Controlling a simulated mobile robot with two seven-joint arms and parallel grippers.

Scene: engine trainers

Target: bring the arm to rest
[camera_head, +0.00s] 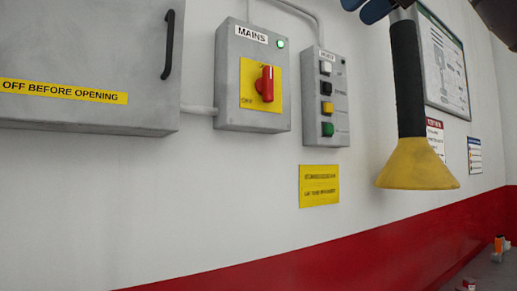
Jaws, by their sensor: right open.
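My right gripper (376,10) shows only in part at the top edge, as blue fingertips high in front of the wall. It is open. Just right of it a black rod with a yellow flared end (415,165) hangs upright, flare down. A dark piece (497,18) fills the top right corner. My left gripper is not in view.
On the wall are a grey cabinet (90,55) with a black handle, a MAINS box (228,85) with a red rotary switch and lit green lamp, and a button box (341,100). A yellow sign (319,187) and a framed chart (445,65) hang there. Small items (497,248) lie lower right.

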